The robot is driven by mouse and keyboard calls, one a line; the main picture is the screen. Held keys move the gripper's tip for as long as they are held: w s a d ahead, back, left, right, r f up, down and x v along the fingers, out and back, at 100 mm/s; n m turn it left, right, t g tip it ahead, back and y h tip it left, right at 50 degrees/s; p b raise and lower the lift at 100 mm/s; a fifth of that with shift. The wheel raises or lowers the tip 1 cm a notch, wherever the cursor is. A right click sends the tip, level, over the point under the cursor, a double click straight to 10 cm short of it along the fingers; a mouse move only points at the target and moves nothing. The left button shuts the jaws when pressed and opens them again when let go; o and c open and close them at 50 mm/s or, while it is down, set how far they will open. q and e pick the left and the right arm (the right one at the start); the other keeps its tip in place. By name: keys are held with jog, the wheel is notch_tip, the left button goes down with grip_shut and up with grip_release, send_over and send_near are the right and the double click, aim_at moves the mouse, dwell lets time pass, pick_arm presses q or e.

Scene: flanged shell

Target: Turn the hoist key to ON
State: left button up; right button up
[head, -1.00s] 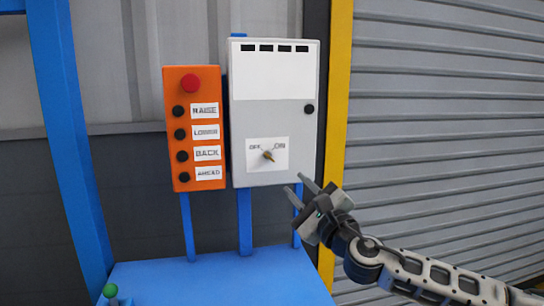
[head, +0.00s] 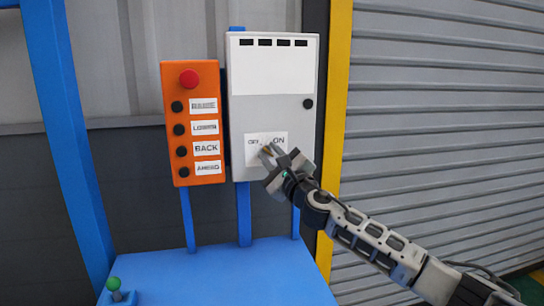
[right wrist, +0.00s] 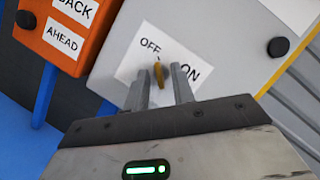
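The hoist key is a small brass-yellow key (right wrist: 158,72) on a white OFF/ON label on the grey control box (head: 272,100). In the right wrist view its upper end lies just below the word OFF, and ON is to its right. My right gripper (head: 270,154) is at the label in the head view and hides most of the key there. In the right wrist view its two fingers are apart, one on each side of the key, with gaps visible. I cannot tell how deep the fingertips reach around it. My left gripper is not in view.
An orange pendant box (head: 194,120) with a red button and several black buttons hangs just left of the grey box. A black knob (head: 308,104) is on the box's right side. A blue surface (head: 220,270) with a green-topped lever (head: 113,286) lies below.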

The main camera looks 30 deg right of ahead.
grip_shut()
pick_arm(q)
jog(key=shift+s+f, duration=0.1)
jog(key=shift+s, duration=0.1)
